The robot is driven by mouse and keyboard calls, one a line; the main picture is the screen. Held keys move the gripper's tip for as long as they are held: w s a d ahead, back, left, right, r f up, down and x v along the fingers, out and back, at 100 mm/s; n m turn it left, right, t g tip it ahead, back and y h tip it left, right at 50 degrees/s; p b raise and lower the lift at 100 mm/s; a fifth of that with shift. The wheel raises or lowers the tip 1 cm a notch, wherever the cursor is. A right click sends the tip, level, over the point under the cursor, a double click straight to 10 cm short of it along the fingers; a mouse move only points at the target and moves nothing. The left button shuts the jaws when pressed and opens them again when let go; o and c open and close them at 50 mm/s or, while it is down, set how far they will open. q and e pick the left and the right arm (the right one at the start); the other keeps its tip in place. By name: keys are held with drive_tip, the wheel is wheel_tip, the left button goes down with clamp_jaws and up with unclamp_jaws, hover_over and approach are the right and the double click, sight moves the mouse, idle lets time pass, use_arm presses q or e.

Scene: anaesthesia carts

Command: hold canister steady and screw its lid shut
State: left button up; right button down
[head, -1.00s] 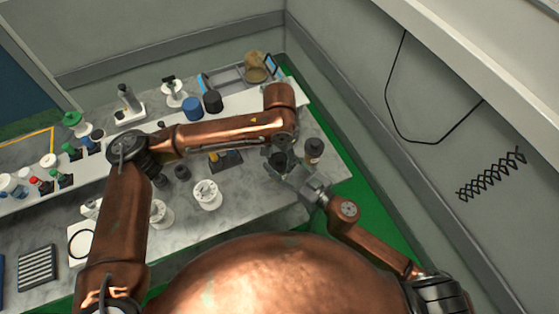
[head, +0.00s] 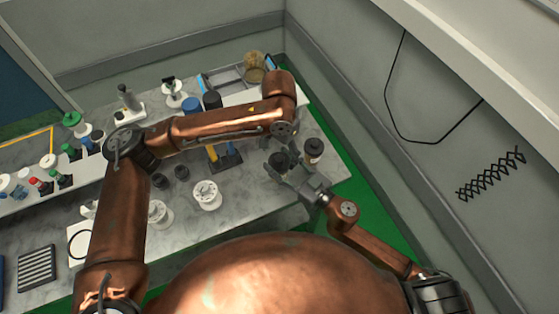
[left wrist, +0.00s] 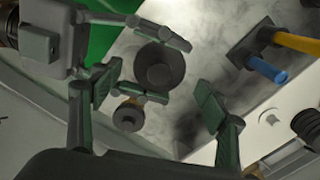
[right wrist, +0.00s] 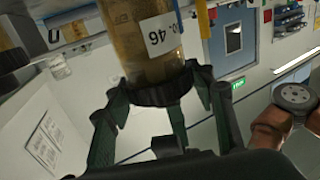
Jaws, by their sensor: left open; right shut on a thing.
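The canister (right wrist: 148,50) is a brownish jar with a white label reading 46. It shows upside down in the right wrist view, with its dark lid (right wrist: 160,92) on it. The lid also shows from above in the head view (head: 282,160) and the left wrist view (left wrist: 160,68). My right gripper (head: 284,170) is shut around the canister, its fingers on both sides near the lid.
A second brown jar with a dark lid (head: 313,148) stands close to the right, also visible in the left wrist view (left wrist: 129,116). A dark stand (head: 226,162) with blue and yellow handles is on the left. White spools (head: 206,195) and several bottles occupy the table's left.

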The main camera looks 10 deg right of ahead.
sight(279, 158)
use_arm(q)
drive_tip(key=shift+r, duration=0.5)
drive_tip(key=shift+c, duration=0.2)
drive_tip(key=shift+w+r+n, duration=0.1)
drive_tip(key=shift+r+n, duration=0.8)
drive_tip(key=shift+r, duration=0.05)
drive_tip(key=shift+r+n, duration=0.75)
drive_tip(key=shift+n, duration=0.25)
drive_tip(key=shift+f, duration=0.1)
drive_tip(key=shift+f, duration=3.95)
